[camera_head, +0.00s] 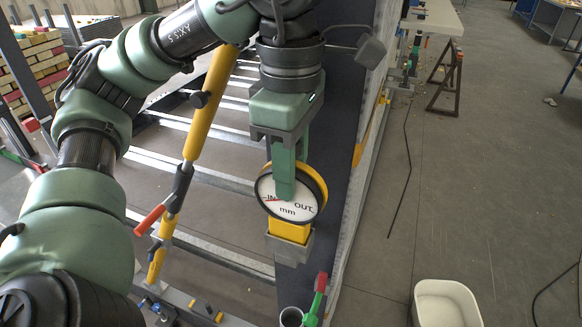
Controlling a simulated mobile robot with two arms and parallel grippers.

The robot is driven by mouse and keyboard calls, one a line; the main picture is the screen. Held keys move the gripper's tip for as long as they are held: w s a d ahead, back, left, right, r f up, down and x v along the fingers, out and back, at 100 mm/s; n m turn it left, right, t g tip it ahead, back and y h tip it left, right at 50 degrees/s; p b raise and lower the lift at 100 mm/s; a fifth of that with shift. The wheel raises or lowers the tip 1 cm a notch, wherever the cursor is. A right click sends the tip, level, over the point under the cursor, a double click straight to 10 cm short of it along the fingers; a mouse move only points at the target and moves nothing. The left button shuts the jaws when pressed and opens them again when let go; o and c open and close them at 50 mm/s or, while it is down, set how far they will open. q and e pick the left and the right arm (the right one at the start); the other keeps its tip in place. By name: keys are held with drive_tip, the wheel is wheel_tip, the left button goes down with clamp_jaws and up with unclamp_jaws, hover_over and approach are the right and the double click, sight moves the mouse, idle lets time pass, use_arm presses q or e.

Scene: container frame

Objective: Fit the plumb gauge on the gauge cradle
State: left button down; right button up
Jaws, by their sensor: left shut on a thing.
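The plumb gauge (303,212) has a round white dial marked IN, OUT and mm, with a black rim and a yellow body. My left gripper (284,188) comes down from above and is shut on the gauge, its green fingers covering the upper middle of the dial. Below the dial are a yellow block (290,231) and a grey block-like piece (292,248) over the dark beam. I cannot tell whether that grey piece is the gauge cradle or part of the gauge, nor whether it touches the beam. My right gripper is not in view.
A yellow brace (210,105) with a red handle stands left of the gauge, close to my left arm. A white bin (446,304) stands at lower right. The right floor is mostly clear.

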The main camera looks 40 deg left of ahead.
use_arm(q)
drive_tip(key=shift+f+b, duration=0.4)
drive_tip(key=shift+f, duration=0.4)
drive_tip(key=c, duration=1)
unclamp_jaws()
drive_tip(key=shift+c, duration=0.2)
drive_tip(key=shift+r+p, duration=0.8)
drive_tip(key=shift+r, duration=3.15)
